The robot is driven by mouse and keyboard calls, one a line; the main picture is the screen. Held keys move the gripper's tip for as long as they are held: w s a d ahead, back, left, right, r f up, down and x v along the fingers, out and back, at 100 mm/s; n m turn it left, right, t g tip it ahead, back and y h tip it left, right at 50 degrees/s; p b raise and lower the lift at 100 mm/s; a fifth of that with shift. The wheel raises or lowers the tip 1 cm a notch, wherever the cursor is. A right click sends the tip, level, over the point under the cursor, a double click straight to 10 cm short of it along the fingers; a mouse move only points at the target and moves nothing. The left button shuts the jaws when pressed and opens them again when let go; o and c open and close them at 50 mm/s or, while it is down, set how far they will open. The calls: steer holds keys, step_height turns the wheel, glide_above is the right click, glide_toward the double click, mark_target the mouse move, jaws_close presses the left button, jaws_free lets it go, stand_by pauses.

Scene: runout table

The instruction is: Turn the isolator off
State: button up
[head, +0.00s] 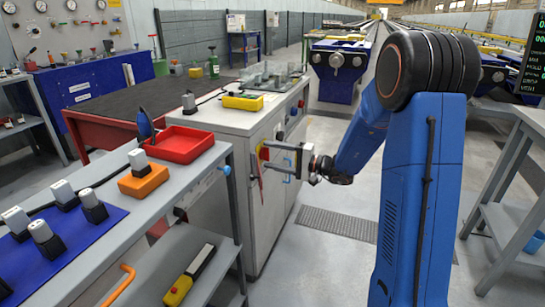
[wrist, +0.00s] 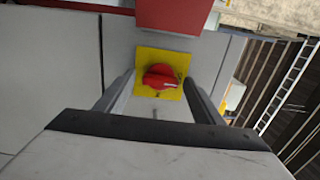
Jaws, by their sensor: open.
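The isolator is a red rotary knob (wrist: 160,77) on a square yellow plate (wrist: 147,64), fixed to the grey cabinet's face. In the head view the yellow plate (head: 265,153) shows partly, behind my gripper's fingers. My gripper (head: 266,157) is open and faces the cabinet. In the wrist view my gripper (wrist: 160,95) has one finger on each side of the knob, with gaps between fingers and knob. A pale mark shows on the knob's right side. I cannot tell whether the fingertips reach level with the knob.
A bench with a red bin (head: 180,145), an orange block (head: 143,181) and a blue mat stands at left.

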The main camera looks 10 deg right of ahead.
steer(key=v, duration=1.7)
steer(key=shift+s+d, duration=0.15)
steer(key=s+a+n+g+h, duration=0.25)
steer(key=s+a+g, duration=0.35)
steer(key=s, duration=0.4)
steer(key=s+a+n+g+h, duration=0.2)
steer(key=s+a+n+g, duration=0.1)
steer(key=s+a, duration=0.6)
steer(key=s+d+n+t+h, duration=0.1)
steer(key=s+d+h, duration=0.3)
steer(key=s, duration=0.3)
steer(key=s+d+r+t+h, duration=0.1)
steer(key=s+d+t+h, duration=0.1)
steer(key=s+d+h, duration=0.2)
steer(key=s+h, duration=0.2)
steer(key=s, duration=0.1)
steer(key=shift+r+n, duration=0.2)
steer(key=shift+n, duration=0.15)
